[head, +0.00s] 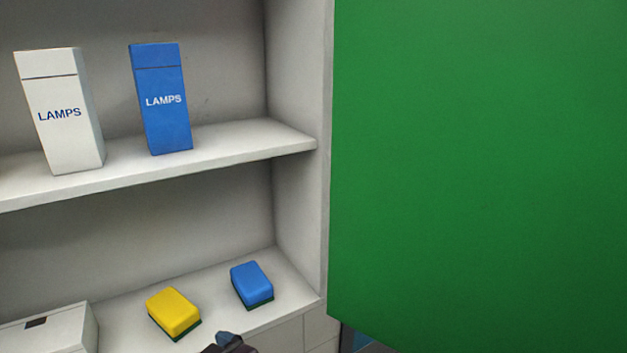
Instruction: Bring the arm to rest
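A small dark part (229,344) of what looks like my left gripper or its wrist shows at the bottom edge of the head view, just below and in front of the lower shelf. Its fingers cannot be made out, so I cannot tell whether it is open or shut. It appears close to the yellow sponge (174,311), with a gap in the picture between them. My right gripper is not in view. No amber bottle is in view.
A white LAMPS box (62,115) and a blue LAMPS box (163,100) stand on the upper shelf (235,140). The lower shelf (125,325) holds the yellow sponge, a blue sponge (252,285) and a white box (50,332). A large green panel (480,170) fills the right.

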